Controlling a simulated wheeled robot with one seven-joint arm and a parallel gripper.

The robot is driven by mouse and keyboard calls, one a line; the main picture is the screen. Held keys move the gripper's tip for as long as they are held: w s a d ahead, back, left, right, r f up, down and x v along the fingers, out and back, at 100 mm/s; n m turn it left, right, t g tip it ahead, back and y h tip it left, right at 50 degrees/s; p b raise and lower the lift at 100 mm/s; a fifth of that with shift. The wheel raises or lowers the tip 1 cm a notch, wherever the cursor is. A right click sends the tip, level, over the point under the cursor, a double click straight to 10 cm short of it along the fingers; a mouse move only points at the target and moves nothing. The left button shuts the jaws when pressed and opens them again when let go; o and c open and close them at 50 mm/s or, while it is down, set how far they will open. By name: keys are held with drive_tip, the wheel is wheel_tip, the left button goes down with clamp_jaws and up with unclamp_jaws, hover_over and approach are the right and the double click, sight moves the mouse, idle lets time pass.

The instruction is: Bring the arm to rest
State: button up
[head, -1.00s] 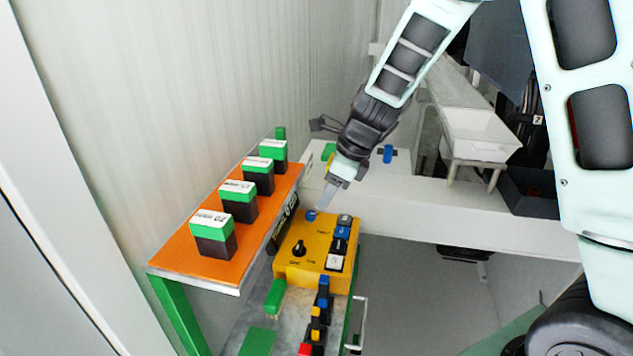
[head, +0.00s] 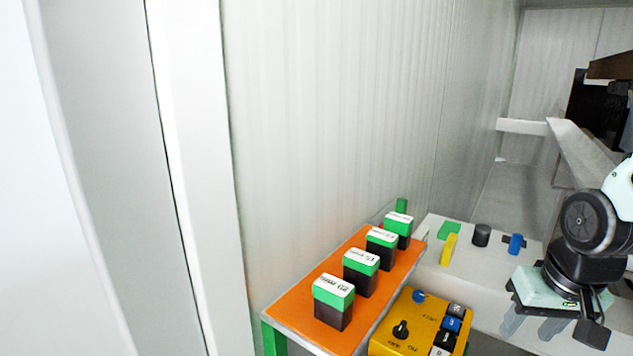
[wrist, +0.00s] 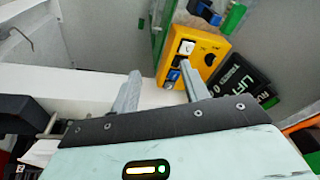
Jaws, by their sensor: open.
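My gripper (head: 535,322) is at the lower right of the head view, pointing down over the white ledge, with part of my arm above it. In the wrist view its two grey fingers (wrist: 160,92) stand apart with nothing between them. The yellow control box (head: 408,325) lies to the left of my gripper in the head view, apart from it. The box also shows beyond the fingertips in the wrist view (wrist: 205,38).
An orange shelf (head: 290,312) carries several black-and-green labelled blocks (head: 361,271) along the wall. A white ledge (head: 470,270) holds a black knob (head: 481,235), a blue part (head: 516,243) and a yellow part (head: 449,249). A dark "LIFT" sign (wrist: 240,85) sits beside the box.

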drive_tip(key=s+a+f+n+g+b, duration=0.2)
drive_tip(key=s+a+n+b, duration=0.3)
drive_tip(key=s+a+n, duration=0.4)
drive_tip(key=s+a+f, duration=0.1)
drive_tip(key=s+a, duration=0.4)
drive_tip(key=a, duration=0.4)
drive_tip(key=shift+s+n+g, duration=0.15)
drive_tip(key=shift+n+g, duration=0.15)
